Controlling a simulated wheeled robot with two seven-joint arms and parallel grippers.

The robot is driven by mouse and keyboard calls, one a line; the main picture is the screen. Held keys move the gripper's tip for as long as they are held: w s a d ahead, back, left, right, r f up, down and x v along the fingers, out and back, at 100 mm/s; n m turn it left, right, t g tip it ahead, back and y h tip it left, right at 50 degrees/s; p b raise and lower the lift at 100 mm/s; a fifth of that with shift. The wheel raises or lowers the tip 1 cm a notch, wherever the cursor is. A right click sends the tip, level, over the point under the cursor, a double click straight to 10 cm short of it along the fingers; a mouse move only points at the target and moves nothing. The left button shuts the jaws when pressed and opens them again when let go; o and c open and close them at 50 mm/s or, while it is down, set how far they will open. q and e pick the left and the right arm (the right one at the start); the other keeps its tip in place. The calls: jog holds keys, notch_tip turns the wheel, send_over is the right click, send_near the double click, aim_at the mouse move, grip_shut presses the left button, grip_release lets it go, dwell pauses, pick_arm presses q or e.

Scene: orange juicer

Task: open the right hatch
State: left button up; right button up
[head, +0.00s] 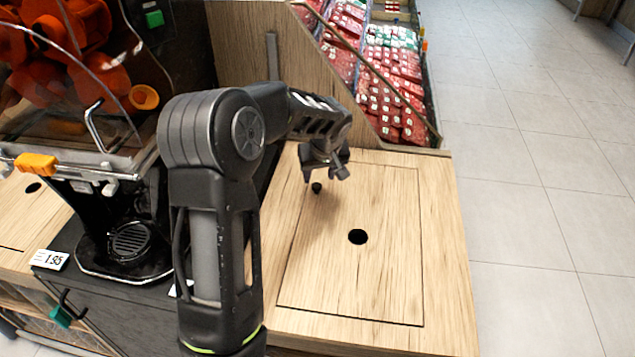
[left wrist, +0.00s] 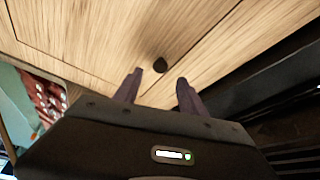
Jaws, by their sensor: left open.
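The right hatch (head: 375,285) is a flat wooden panel set in the light wooden counter, lying flush and closed. It has a round black hole (head: 357,237) near its middle. My left gripper (head: 325,175) hangs over that corner, pointing down, open and empty. In the left wrist view the dark spot (left wrist: 160,65) appears just beyond and between the open fingertips (left wrist: 160,76); I cannot tell the exact gap. My left arm crosses in front of the counter's left part. My right gripper is not in view.
A wooden side panel (head: 235,50) rises behind the hatch, with red packaged goods (head: 395,90) beyond. Open tiled floor (head: 540,200) lies to the right.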

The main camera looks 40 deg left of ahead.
aim_at(317, 185)
pick_arm(q)
jog(key=x, duration=0.6)
jog(key=shift+c, duration=0.5)
grip_shut()
jog(key=shift+r, duration=0.1)
dwell(0.7)
